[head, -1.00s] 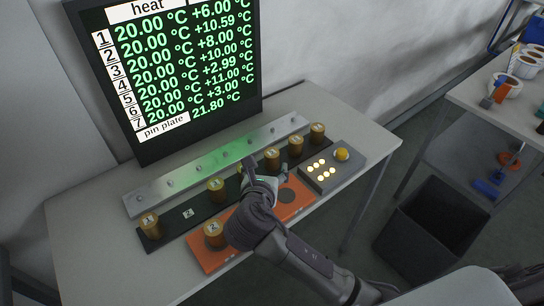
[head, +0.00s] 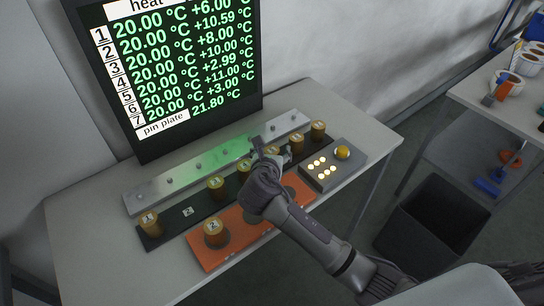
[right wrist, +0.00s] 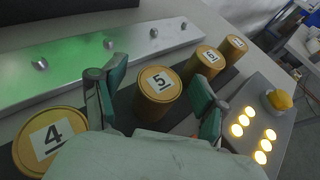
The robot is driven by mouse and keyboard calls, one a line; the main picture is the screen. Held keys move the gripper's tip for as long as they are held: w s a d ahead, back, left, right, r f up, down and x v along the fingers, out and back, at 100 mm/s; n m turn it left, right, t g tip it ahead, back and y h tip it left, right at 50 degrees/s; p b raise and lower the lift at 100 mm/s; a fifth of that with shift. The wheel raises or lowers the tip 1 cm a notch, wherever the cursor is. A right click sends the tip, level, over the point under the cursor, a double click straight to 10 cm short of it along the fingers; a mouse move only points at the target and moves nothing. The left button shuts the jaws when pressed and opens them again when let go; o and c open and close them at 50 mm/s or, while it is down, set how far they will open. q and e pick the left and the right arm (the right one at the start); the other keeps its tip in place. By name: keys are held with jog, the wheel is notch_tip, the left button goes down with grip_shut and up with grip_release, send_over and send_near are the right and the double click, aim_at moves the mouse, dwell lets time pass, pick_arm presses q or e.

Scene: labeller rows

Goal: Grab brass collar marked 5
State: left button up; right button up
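The brass collar marked 5 (right wrist: 157,95) stands upright in the right wrist view, its numbered top clear. My right gripper (right wrist: 155,98) is open, with one green-padded finger on each side of this collar; I cannot tell whether either pad touches it. In the head view my right gripper (head: 272,155) is over the dark strip (head: 172,223) and hides much of this collar. My left gripper is not in view.
Collar 4 (right wrist: 48,142) stands left of the gripper; collars 6 (right wrist: 204,63) and 7 (head: 318,131) stand right. Collar 2 (head: 216,234) is on the orange plate (head: 205,257). A button box (head: 332,172) and silver pin plate (head: 150,192) are close by.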

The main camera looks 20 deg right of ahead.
jog(key=c, duration=1.3)
